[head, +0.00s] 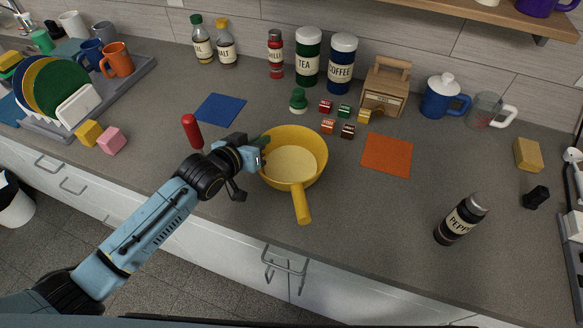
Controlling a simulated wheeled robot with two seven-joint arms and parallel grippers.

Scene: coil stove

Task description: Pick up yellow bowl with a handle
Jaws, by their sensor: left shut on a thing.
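The yellow bowl with a handle (291,167) is at the middle of the counter in the head view. Its open side faces up and its handle points toward the front edge. My left gripper (261,156) is at the bowl's left rim and is shut on it. The fingertips are partly hidden against the rim. I cannot tell whether the bowl rests on the counter or is slightly raised. My right gripper is not in view.
A red-handled item (192,131) is beside my left wrist. A pepper bottle (460,219) is at right. The counter between is clear.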

